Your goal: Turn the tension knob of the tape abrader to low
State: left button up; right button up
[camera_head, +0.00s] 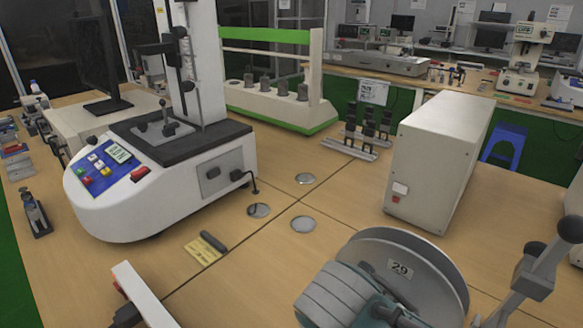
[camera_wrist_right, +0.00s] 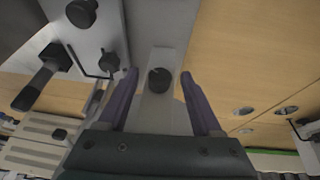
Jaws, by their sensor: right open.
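In the right wrist view a round black knob (camera_wrist_right: 160,83) sits on a narrow light-grey plate (camera_wrist_right: 163,118). I take it for the tension knob; its setting cannot be read. My right gripper (camera_wrist_right: 158,76) is open, with one purple finger on each side of the knob and visible gaps to both. In the head view a grey machine with a disc marked 29 (camera_head: 400,270) stands at the lower right; it may be the tape abrader. The knob and my right gripper cannot be made out there. My left gripper is in neither view.
In the wrist view, a black-handled lever (camera_wrist_right: 40,84) and another black knob (camera_wrist_right: 109,62) lie left of the right gripper. In the head view a white tester (camera_head: 150,190) with a blue panel stands left, a beige box (camera_head: 430,165) right. The table between them is largely clear.

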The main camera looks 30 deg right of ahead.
grip_shut()
dwell(0.3)
dwell(0.3)
jog(key=shift+w+a+f+g+h+b, duration=0.1)
jog(key=shift+w+f+g+h+b, duration=0.15)
jog(key=shift+g+b, duration=0.6)
jog(key=g+b, duration=0.1)
jog(key=b, duration=0.2)
jog(key=g+h+b, duration=0.1)
jog(key=b, duration=0.1)
jog(key=n+g+h+b, duration=0.1)
jog(key=b, duration=0.2)
jog(key=shift+w+a+f+g+b, duration=0.1)
jog(key=shift+w+f+g+b, duration=0.15)
jog(key=shift+w+g+b, duration=0.1)
jog(key=shift+r+n+g+b, duration=0.3)
jog(key=shift+g+b, duration=0.1)
jog(key=shift+b, duration=0.55)
grip_release()
